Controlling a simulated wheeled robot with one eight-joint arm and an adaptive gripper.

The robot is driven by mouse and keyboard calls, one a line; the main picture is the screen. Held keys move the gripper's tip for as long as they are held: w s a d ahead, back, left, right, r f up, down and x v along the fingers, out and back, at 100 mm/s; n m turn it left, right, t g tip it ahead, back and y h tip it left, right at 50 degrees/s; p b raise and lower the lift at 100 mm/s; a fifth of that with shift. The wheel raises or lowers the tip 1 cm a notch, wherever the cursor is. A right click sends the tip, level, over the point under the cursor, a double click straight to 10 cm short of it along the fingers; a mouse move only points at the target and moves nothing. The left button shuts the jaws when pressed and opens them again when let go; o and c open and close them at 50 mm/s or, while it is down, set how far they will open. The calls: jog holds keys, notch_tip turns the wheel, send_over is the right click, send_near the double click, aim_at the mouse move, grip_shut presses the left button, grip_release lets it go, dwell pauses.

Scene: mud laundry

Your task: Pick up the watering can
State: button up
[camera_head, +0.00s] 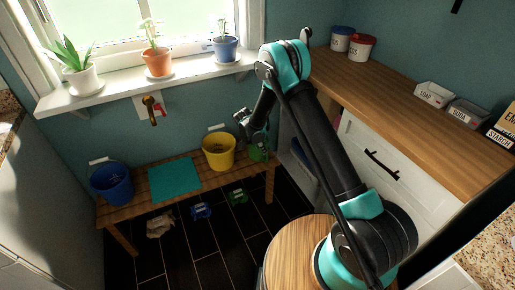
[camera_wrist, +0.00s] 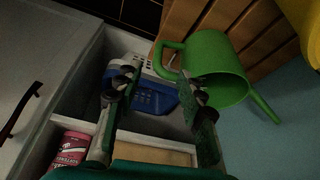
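The green watering can (camera_wrist: 212,58) stands on the slatted wooden bench (camera_wrist: 232,18), by the bench's end. In the wrist view its handle is at the left and its spout points down right. In the head view the can (camera_head: 258,154) shows at the bench's right end, partly hidden by my gripper (camera_head: 258,136). In the wrist view my gripper (camera_wrist: 156,78) is open and empty. Its right finger overlaps the can's near side in the picture, and its left finger is left of the handle. I cannot tell whether the right finger touches the can.
A yellow bucket (camera_head: 218,152) stands left of the can, with a teal mat (camera_head: 174,179) and a blue bucket (camera_head: 112,183) further along. White cabinets with a wooden counter (camera_head: 410,88) are at the right. A blue basket (camera_wrist: 153,98) and a pink-red tin (camera_wrist: 70,150) sit below my gripper.

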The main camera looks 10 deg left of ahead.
jog(key=x, duration=0.9)
jog(key=shift+w+d+f, duration=0.15)
jog(key=shift+f, duration=0.2)
grip_shut()
